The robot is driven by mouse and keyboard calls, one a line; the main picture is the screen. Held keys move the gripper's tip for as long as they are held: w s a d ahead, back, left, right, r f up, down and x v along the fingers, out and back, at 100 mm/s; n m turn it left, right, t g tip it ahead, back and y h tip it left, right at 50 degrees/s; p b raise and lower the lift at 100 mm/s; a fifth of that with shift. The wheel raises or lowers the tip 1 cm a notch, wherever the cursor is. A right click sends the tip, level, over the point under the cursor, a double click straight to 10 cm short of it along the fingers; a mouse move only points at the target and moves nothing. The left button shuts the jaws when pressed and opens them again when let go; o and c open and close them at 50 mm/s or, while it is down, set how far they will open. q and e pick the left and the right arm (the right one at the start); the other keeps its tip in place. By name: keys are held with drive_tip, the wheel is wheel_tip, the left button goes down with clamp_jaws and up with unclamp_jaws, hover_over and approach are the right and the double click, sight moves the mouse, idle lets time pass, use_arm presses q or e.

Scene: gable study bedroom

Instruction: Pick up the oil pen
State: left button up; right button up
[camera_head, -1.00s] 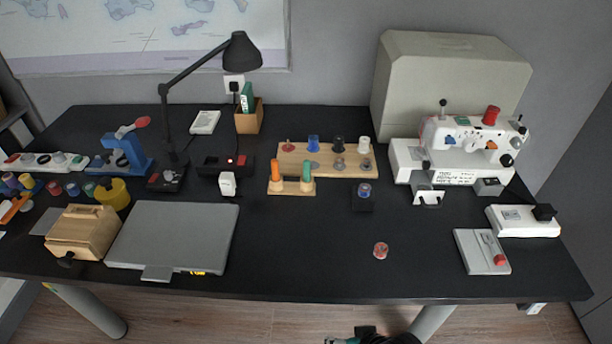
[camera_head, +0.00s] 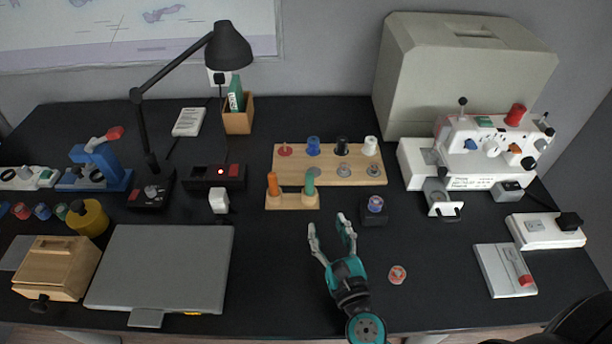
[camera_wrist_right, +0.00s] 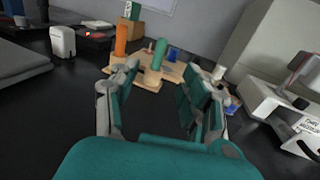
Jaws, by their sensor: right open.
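Two upright pens stand in a small wooden holder (camera_head: 292,203) at mid-table: an orange one (camera_head: 273,184) on the left and a green one (camera_head: 309,181) on the right. I cannot tell which is the oil pen. My right gripper (camera_head: 332,226) is open and empty over the table, in front of and right of the holder, touching neither pen. In the right wrist view the orange pen (camera_wrist_right: 121,39) stands beyond the left finger, and the green pen (camera_wrist_right: 158,54) shows between the open fingers (camera_wrist_right: 165,85). My left gripper is out of view.
A wooden spool board (camera_head: 370,178) stands behind the holder. A small black stand (camera_head: 374,219) and a red-and-white spool (camera_head: 397,274) are near my right gripper. A sewing machine (camera_head: 490,148) is on the right, a grey flat case (camera_head: 165,265) on the left.

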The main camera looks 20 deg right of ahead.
drive_tip(key=p, duration=0.2)
approach(311, 180)
drive_tip(key=w, duration=0.6)
drive_tip(key=shift+a, duration=0.15)
drive_tip(key=w, duration=0.3)
drive_tip(key=w+p, duration=0.1)
drive_tip(key=shift+w+d, duration=0.25)
drive_tip(key=shift+w, duration=0.35)
use_arm(q)
drive_tip(key=s+r+g, duration=0.1)
drive_tip(key=s+r, duration=0.2)
drive_tip(key=s, duration=0.2)
drive_tip(key=shift+s+a+r, duration=0.15)
drive_tip(key=shift+s+r, duration=0.05)
drive_tip(key=shift+s, duration=0.15)
drive_tip(key=shift+w, duration=0.55)
use_arm(e)
clamp_jaws()
